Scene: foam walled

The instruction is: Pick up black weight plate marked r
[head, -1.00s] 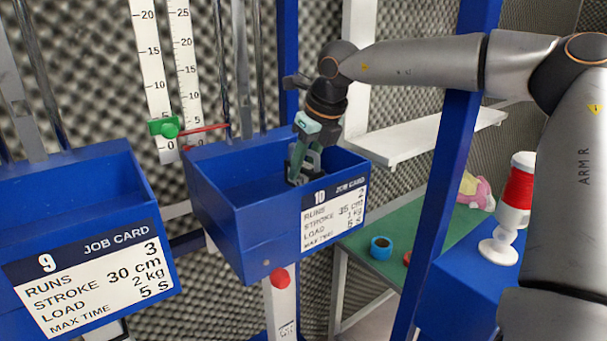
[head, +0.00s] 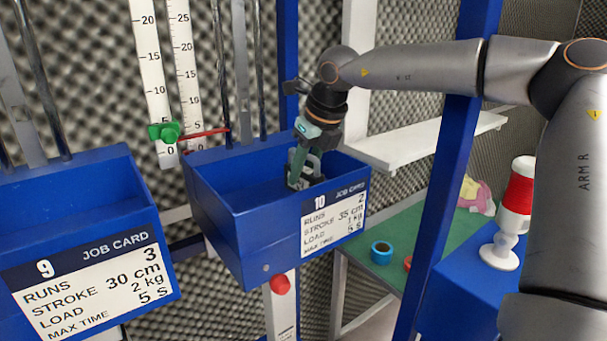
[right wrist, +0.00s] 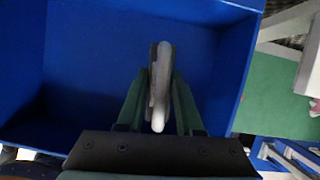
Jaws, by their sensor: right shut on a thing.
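My right gripper (head: 299,172) reaches down into the blue box numbered 10 (head: 225,222), near its front right corner. Its fingers are shut on a dark weight (head: 309,182) with a grey upper part. In the right wrist view the weight (right wrist: 160,88) shows edge-on as a narrow grey and dark piece between the two green fingers (right wrist: 158,95). No letter on it can be read, and its lower part is hard to make out. I cannot tell whether it touches the box floor. My left gripper is not in view.
Another blue box numbered 9 (head: 75,200) hangs to the left. Scales with a green slider (head: 164,132) and metal rods stand behind box 10. A blue post (head: 445,170), white shelf (head: 425,145) and green table (head: 380,245) lie to the right. The rest of box 10 looks empty.

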